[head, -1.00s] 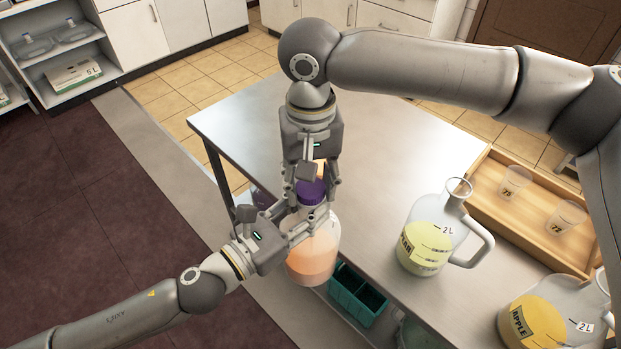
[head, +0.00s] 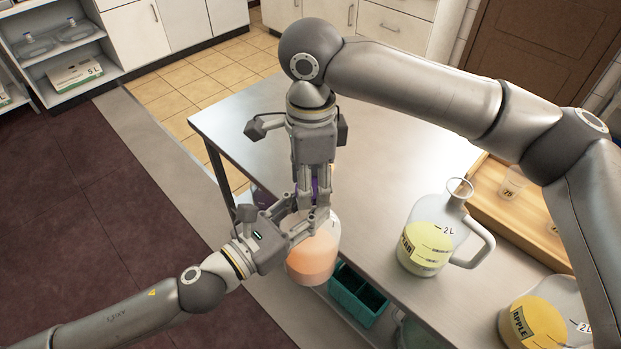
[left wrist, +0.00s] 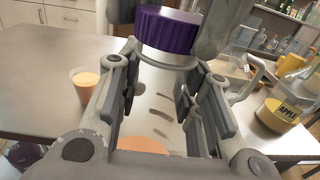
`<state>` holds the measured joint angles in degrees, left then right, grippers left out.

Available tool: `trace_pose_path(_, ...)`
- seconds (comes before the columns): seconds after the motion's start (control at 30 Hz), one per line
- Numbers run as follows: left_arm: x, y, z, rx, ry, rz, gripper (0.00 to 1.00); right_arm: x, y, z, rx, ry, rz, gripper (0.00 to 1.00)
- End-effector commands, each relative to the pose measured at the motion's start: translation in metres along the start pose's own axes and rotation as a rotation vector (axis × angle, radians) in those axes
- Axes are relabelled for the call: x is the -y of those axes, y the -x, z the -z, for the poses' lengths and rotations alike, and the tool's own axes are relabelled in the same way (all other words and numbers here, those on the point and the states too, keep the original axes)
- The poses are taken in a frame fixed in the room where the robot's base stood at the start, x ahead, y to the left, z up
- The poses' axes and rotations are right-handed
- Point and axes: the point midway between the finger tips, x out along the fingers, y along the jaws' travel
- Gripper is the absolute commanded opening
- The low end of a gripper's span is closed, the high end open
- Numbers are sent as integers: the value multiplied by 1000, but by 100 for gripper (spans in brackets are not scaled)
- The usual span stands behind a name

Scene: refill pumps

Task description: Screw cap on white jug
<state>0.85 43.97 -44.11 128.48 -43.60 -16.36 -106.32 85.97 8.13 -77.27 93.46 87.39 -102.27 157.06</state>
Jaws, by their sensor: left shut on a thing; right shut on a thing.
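My right gripper (head: 314,195) points down from above and is shut on the cap, with a finger on each side. Its fingers mostly hide the cap in the head view.
A jug of yellow-green liquid (head: 425,245) stands to the right, with an apple-labelled jug (head: 540,322) nearer. A wooden tray (head: 490,205) holds plastic cups. A teal bin (head: 357,300) sits below the table edge. A cup of orange liquid (left wrist: 85,84) stands behind the jug.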

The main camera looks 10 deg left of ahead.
Motion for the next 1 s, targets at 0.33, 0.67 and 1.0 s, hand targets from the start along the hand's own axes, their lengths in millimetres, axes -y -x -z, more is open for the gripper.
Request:
trace_pose_path(0.33,4,0,-3,7,-1,10,0,1,1,-2,8,-157,5,35)
trace_pose_path(0.67,4,0,-3,7,0,10,0,1,1,-2,7,-155,5,62)
trace_pose_path(1.0,2,0,-3,7,-1,5,0,1,1,-1,3,-154,2,64)
